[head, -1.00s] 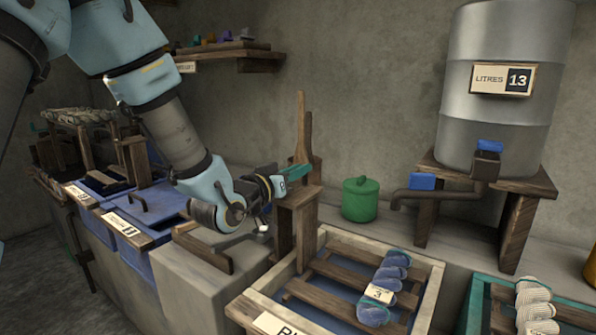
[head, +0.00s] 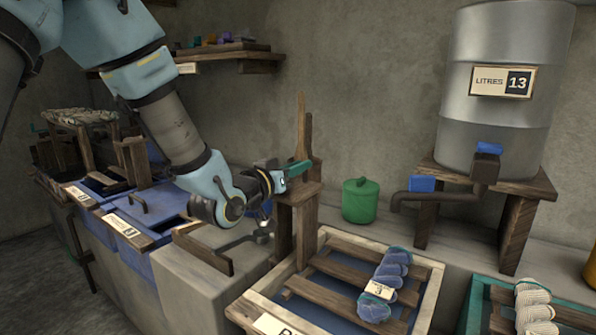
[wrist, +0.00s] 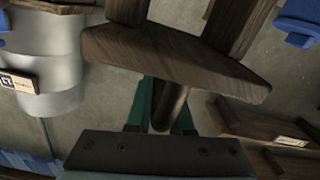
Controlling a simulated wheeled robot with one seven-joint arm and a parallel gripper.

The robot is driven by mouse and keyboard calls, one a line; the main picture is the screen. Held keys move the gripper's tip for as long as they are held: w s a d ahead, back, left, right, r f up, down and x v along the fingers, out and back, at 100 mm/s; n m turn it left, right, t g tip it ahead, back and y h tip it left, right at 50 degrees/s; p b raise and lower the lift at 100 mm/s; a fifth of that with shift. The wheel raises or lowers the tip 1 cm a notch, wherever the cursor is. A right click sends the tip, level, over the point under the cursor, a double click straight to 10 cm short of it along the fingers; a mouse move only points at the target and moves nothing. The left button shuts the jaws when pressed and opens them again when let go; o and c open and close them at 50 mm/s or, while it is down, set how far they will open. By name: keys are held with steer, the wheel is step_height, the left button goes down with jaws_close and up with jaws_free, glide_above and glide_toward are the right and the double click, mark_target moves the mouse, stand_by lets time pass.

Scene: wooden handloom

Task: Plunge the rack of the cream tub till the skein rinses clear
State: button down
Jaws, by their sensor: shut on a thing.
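The cream-rimmed tub (head: 436,282) stands at the lower middle of the head view, with dark blue liquid inside. Its wooden slatted rack (head: 322,293) carries a blue and pale skein (head: 393,270) with a tag reading 3. The skein looks clear of the liquid. My gripper (head: 299,168), with green fingers, is at the wooden upright behind the tub's left corner. In the wrist view my gripper (wrist: 164,108) is shut on a round wooden handle (wrist: 168,106) beneath a broad wooden crosspiece (wrist: 175,62). My fingers hide part of the handle.
A metal drum (head: 497,105) marked LITRES 13 stands on a wooden stand at right, with a spout. A green lidded pot (head: 360,200) is behind the tub. A teal-rimmed tub (head: 470,308) with a pale skein is at right. Blue lidded vats (head: 150,212) are at left.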

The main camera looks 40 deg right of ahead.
step_height(320, 180, up, 2)
steer(key=shift+s+d, duration=0.1)
steer(key=c, duration=0.8)
jaws_free()
steer(key=shift+c, duration=0.2)
steer(key=b+v, duration=0.5)
steer(key=v, duration=0.6)
steer(key=shift+b, duration=0.3)
